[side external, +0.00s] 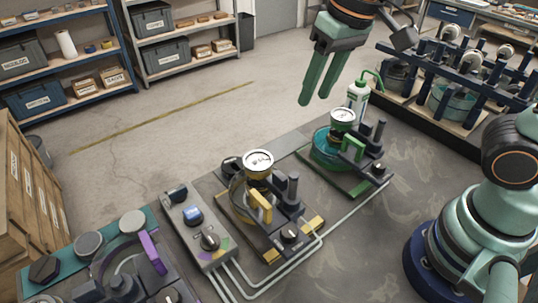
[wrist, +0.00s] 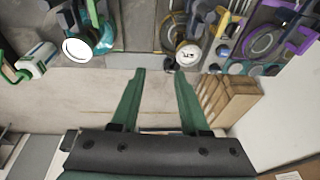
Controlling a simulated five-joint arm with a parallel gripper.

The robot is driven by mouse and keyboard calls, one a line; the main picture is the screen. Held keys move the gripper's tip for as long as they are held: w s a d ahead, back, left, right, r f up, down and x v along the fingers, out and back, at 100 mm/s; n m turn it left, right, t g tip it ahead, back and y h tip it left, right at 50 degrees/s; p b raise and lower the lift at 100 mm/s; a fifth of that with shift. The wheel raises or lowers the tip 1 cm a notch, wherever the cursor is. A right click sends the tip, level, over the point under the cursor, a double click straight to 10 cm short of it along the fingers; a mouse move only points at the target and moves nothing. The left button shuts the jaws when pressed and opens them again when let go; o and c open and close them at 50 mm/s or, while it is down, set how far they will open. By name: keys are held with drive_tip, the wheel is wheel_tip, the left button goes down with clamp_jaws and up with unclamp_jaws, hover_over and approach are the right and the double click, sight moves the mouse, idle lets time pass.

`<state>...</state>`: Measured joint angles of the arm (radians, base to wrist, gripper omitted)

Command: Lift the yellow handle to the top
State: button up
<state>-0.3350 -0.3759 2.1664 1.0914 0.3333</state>
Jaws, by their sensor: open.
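The yellow handle (side external: 261,207) is on a lever frame (side external: 268,253) with yellow plates, a round gauge on top and dark posts, in the middle of the side view. It is low on its frame, near bench height. My gripper (side external: 314,98) is open and empty, high in the air behind and to the right of the yellow frame, well apart from it. In the wrist view my gripper (wrist: 158,72) has its two green fingers spread with nothing between them. The yellow frame's gauge (wrist: 188,55) shows beyond the right fingertip; the handle itself is hard to make out there.
A green-handled frame (side external: 350,150) stands right of the yellow one, with a white bottle (side external: 357,95) behind it. A purple-handled frame (side external: 152,252) is at front left. A control box (side external: 200,228) and pipes (side external: 335,222) lie close by. The air around my gripper is clear.

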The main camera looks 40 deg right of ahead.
sight(260, 198)
drive_tip(key=s+a+f+g+h, duration=0.1)
drive_tip(key=a, duration=0.6)
drive_tip(key=s+a+f+g, duration=0.1)
drive_tip(key=a+g, duration=0.1)
drive_tip(key=a, duration=0.5)
drive_tip(key=f, duration=1.1)
drive_tip(key=shift+s+d+f, duration=0.1)
drive_tip(key=shift+d+f, duration=0.1)
clamp_jaws()
drive_tip(key=shift+r, duration=0.1)
